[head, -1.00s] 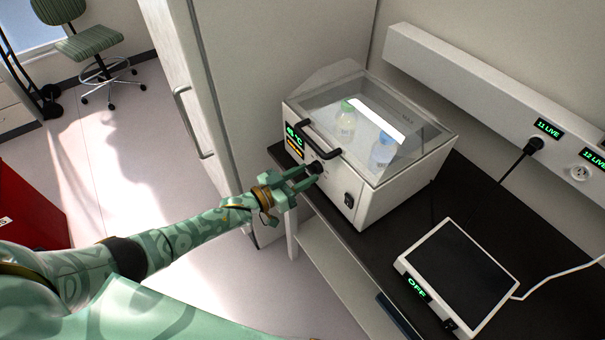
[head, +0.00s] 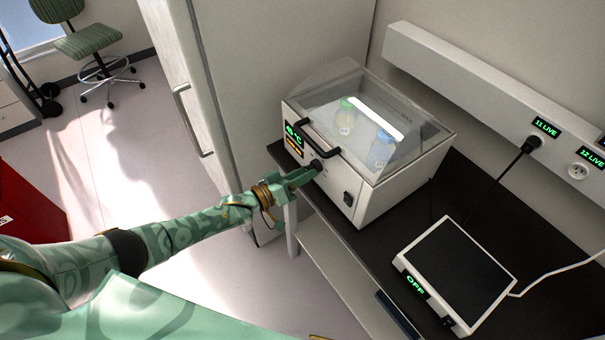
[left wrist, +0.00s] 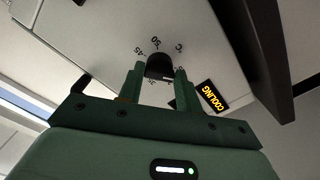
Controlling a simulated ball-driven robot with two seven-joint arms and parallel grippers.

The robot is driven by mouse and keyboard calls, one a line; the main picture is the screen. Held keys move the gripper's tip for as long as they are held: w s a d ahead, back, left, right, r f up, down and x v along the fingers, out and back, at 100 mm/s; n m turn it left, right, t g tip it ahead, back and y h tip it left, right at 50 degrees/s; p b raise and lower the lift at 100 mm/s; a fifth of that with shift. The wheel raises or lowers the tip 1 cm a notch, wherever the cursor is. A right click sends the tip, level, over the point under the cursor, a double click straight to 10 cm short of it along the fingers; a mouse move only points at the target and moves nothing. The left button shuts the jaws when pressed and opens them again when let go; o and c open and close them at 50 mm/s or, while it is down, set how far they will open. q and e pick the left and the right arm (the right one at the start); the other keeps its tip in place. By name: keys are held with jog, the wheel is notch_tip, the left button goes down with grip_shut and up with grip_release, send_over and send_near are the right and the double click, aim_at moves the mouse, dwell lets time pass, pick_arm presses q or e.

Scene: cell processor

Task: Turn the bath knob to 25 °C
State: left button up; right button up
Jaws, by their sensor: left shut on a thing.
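The water bath (head: 372,195) is a white box with a clear lid, standing on the dark bench. Its black knob (left wrist: 160,66) sits on the front panel, with printed numbers around it in the left wrist view. My left gripper (head: 314,169) is at the front panel and shut on the knob, one finger on each side of it. A green temperature display (head: 294,133) shows on the panel, its digits too small to read surely. An amber sign reading COOLING (left wrist: 212,96) shows in the left wrist view. My right gripper is not in view.
A black handle (head: 320,142) juts out just above the knob. A black switch (head: 348,198) is to its right. A flat device reading OFF (head: 462,270) lies on the bench, with cables behind it. A tall cabinet (head: 235,90) stands left of the bath.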

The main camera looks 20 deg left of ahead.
pick_arm(q)
jog(key=shift+s+f, duration=0.1)
jog(key=shift+f, duration=0.05)
jog(key=o, duration=1)
jog(key=v, duration=1.6)
jog(key=shift+s+a, duration=0.1)
jog(key=shift+a, duration=0.1)
